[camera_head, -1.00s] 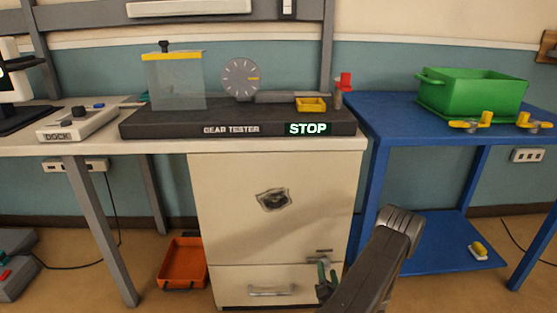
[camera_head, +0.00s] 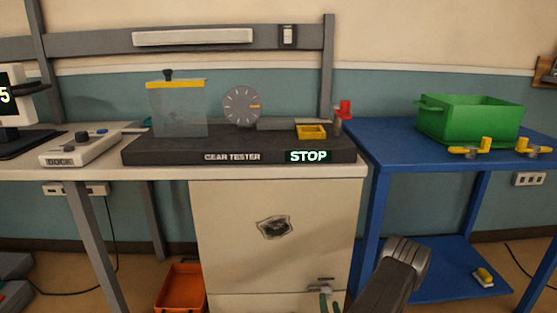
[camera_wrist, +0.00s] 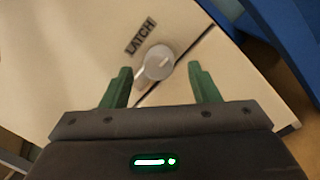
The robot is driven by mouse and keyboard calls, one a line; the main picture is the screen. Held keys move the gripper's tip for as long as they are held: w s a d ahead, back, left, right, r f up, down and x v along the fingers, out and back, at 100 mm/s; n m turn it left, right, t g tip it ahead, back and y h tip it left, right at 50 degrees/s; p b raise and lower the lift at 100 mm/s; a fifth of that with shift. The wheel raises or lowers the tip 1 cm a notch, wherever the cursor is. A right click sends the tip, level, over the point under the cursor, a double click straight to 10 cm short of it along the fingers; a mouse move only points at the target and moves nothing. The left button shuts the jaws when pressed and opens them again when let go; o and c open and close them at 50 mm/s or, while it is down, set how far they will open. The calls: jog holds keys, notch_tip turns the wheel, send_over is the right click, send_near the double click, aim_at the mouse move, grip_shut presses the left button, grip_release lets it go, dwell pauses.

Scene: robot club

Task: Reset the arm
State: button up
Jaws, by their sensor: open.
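My gripper (camera_wrist: 160,88) is open and empty in the wrist view, its two green fingers spread on either side of a round grey latch knob (camera_wrist: 158,62). The knob sits on the cream cabinet front, beside a LATCH label (camera_wrist: 140,37). I cannot tell whether the fingers touch it. In the head view, my arm rises at the bottom right, and the green fingers of my gripper (camera_head: 330,302) show at the lower edge, in front of the cream cabinet (camera_head: 250,255) and just below its grey latch.
The gear tester (camera_head: 235,147) with a lit STOP sign stands on the bench. A blue table (camera_head: 385,140) at right holds a green bin (camera_head: 470,118) and yellow parts. An orange tray (camera_head: 180,288) lies on the floor left of the cabinet.

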aim_at(328, 297)
jog(key=s+p, duration=0.2)
jog(key=s, duration=0.8)
jog(key=w+b, duration=0.3)
jog(key=w, duration=1)
jog(key=shift+w+a+r+b, duration=0.1)
jog(key=shift+w+b, duration=0.15)
jog(key=shift+b, duration=0.05)
jog(key=shift+w+r+n, duration=0.15)
jog(key=shift+w+n, duration=0.05)
jog(key=shift+n, duration=0.1)
jog(key=shift+n+p, duration=0.45)
jog(key=shift+n, duration=1.05)
jog(key=shift+s+y, duration=0.1)
jog(key=shift+y, duration=0.3)
jog(key=shift+r, duration=0.1)
